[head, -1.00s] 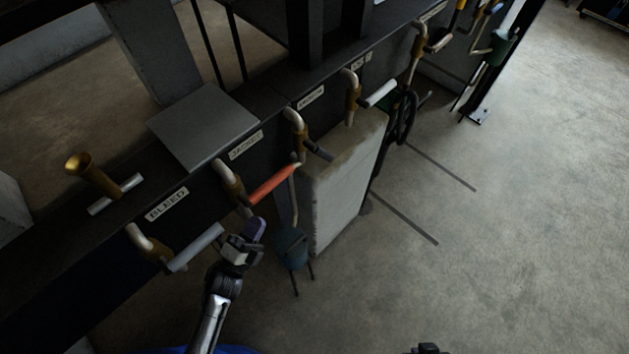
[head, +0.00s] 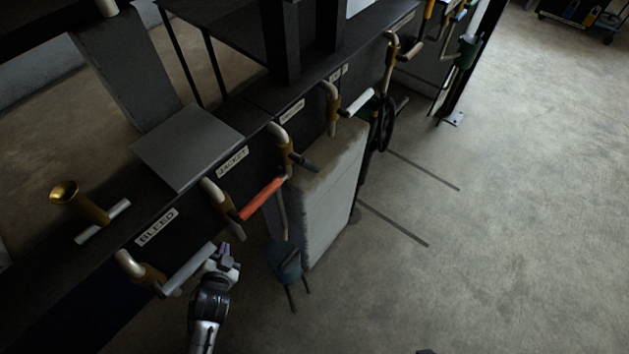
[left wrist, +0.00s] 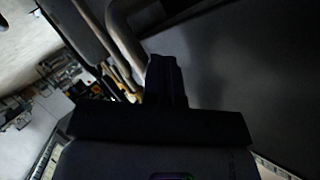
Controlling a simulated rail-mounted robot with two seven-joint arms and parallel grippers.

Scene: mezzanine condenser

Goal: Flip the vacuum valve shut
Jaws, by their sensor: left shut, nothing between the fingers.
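A row of valves runs along the dark panel in the head view. Further along are a valve with a dark grey lever (head: 304,163) and one with a white lever (head: 358,101). Their labels are too blurred to read surely, so I cannot tell which is the vacuum valve. My left gripper (head: 224,250) is shut and empty, close to the grey lever's outer end; contact is unclear. Its shut fingers (left wrist: 167,80) show in the left wrist view.
A pale box-like block (head: 325,195) stands below the panel beside the red lever. A blue-grey bucket-like thing (head: 284,262) with thin legs is near my left gripper. A black handwheel (head: 383,124) is further along.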

